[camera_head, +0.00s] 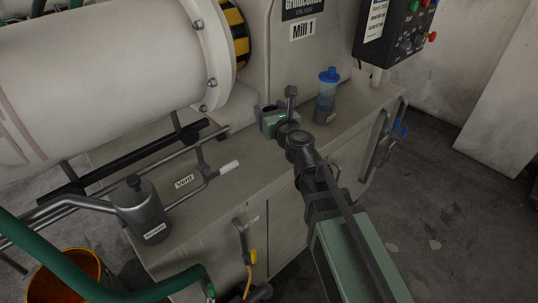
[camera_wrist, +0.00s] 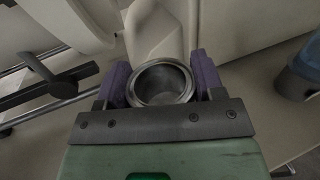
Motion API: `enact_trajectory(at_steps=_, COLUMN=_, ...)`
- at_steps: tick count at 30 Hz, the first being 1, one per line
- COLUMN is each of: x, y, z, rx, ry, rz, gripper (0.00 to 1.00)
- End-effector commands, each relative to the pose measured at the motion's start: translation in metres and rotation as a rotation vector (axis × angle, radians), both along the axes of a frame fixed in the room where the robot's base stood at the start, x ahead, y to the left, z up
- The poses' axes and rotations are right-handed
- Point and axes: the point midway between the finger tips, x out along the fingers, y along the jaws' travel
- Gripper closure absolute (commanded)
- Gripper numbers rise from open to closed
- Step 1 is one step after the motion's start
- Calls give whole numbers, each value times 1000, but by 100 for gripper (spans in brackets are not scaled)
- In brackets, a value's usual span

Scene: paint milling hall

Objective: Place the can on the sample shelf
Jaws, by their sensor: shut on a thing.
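An open-topped metal can (camera_wrist: 160,84) shows in the wrist view, its round rim facing the camera and its inside looking empty. My gripper (camera_head: 268,108) is shut on it, with one purple finger on each side of the can. In the head view my gripper is over the bench (camera_head: 225,190), close to the front of Mill 1; the can is mostly hidden there by my gripper. I cannot tell whether the can touches the bench. A pale, spout-like part (camera_wrist: 155,28) of the mill is just beyond the can. I cannot make out a sample shelf.
A grey canister (camera_head: 140,208) and pipes with a Vent label (camera_head: 184,181) are at left. A control box (camera_head: 395,28) hangs at upper right. Open floor (camera_head: 430,220) lies at right.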

Motion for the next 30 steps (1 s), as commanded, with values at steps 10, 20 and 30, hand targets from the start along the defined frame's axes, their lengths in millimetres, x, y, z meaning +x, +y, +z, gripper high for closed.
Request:
enact_trajectory(at_steps=10, x=0, y=0, z=-50, rx=0, ry=0, rz=0, gripper=61)
enact_trajectory(at_steps=20, x=0, y=0, z=-90, rx=0, ry=0, rz=0, gripper=61)
enact_trajectory(at_steps=30, x=0, y=0, z=-91, rx=0, ry=0, rz=0, gripper=29)
